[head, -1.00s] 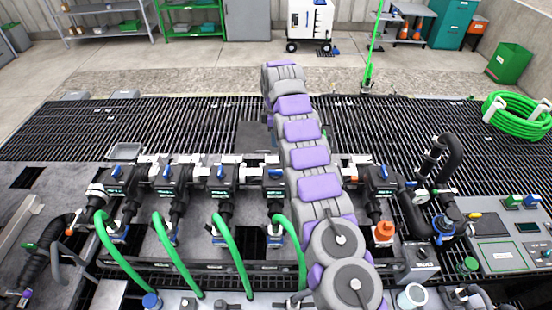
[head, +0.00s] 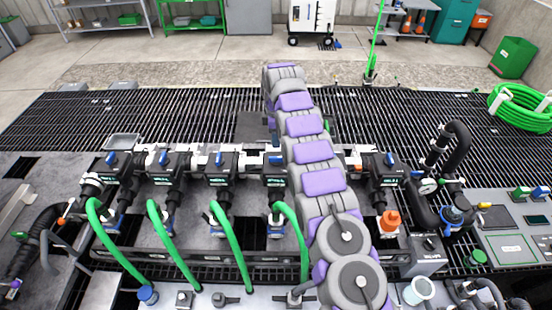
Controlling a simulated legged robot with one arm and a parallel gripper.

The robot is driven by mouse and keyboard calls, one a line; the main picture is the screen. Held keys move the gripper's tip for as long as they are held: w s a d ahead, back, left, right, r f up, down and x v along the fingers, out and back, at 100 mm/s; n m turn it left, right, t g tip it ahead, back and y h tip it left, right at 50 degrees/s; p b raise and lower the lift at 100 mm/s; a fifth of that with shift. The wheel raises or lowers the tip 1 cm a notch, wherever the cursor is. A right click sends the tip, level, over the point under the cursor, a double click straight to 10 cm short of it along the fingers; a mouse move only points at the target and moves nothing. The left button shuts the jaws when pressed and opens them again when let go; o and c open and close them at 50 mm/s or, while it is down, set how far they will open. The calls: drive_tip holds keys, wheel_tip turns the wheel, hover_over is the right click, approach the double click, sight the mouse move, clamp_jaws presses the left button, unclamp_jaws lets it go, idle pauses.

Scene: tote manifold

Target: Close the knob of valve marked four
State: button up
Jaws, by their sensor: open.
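A row of black valve bodies with blue knobs crosses the middle of the head view. From the left, they are the first valve (head: 112,168), the second valve (head: 165,168), the third valve (head: 221,170) and the fourth valve (head: 273,172). Another valve (head: 383,172) stands right of my arm. The valve labels are too small to read. The fourth valve is just left of my arm, which partly covers its right side. My arm reaches forward over the row and bends down beyond it. My gripper is hidden behind the arm.
Green hoses (head: 230,245) run from the first several valves toward the front. An orange cap (head: 390,221) sits below the right valve. A gauge and black pipes (head: 455,145) stand farther right. Black grating (head: 190,110) behind the row is mostly clear.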

sight(276, 157)
wheel_tip(276, 157, down, 10)
drive_tip(key=shift+r+b, duration=0.25)
drive_tip(key=shift+b, duration=0.65)
clamp_jaws()
